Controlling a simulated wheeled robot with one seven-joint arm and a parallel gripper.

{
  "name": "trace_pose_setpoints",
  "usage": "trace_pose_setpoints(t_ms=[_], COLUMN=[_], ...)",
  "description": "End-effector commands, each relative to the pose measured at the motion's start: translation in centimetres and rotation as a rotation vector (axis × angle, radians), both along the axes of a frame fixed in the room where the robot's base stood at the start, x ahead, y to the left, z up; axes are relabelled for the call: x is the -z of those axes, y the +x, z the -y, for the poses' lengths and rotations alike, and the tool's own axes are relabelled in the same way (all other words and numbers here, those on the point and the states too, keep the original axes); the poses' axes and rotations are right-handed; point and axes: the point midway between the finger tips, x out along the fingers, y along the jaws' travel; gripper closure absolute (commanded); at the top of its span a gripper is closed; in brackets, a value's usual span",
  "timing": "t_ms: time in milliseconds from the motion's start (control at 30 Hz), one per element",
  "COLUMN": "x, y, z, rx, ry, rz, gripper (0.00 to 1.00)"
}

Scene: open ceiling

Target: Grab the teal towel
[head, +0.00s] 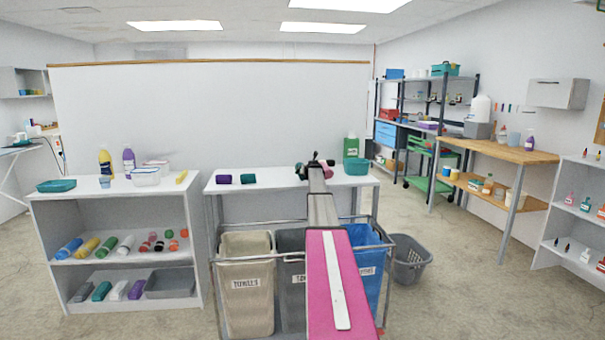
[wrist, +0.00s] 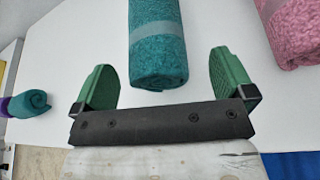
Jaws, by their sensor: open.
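A rolled teal towel (wrist: 157,28) with a lighter teal band lies on a white tabletop in the wrist view. Its near end sits between the two green fingers of my gripper (wrist: 161,66), which is open with a gap on each side of the roll. In the head view my gripper (head: 318,162) is over the white table (head: 280,182), and my arm hides most of what lies under it. A second teal roll (head: 248,178) lies farther left on the table. It also shows at the left edge of the wrist view (wrist: 30,103).
A pink towel (wrist: 296,30) lies to the right of the teal roll. A purple roll (head: 223,179) lies beside the second teal one. A green container (head: 351,147) and a teal bin (head: 356,166) stand at the table's right. Laundry bins (head: 246,292) stand in front.

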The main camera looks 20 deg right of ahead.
Motion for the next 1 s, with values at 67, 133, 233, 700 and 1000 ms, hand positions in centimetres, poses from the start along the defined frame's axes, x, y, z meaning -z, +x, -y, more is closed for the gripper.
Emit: trace_pose_setpoints(t_ms=[67,133,233,700,1000], x=[0.5,0.9,1.3,1.4,1.3], y=[1.5,2.4,3.3,3.3,3.2], z=[0.2,0.4,0.6,0.5,0.6], rx=[0.0,0.0,0.0,0.0,0.0], ry=[0.0,0.0,0.0,0.0,0.0], rz=[-0.001,-0.001,-0.001,0.0,0.001], gripper=[0.0,0.0,0.0,0.49,0.49])
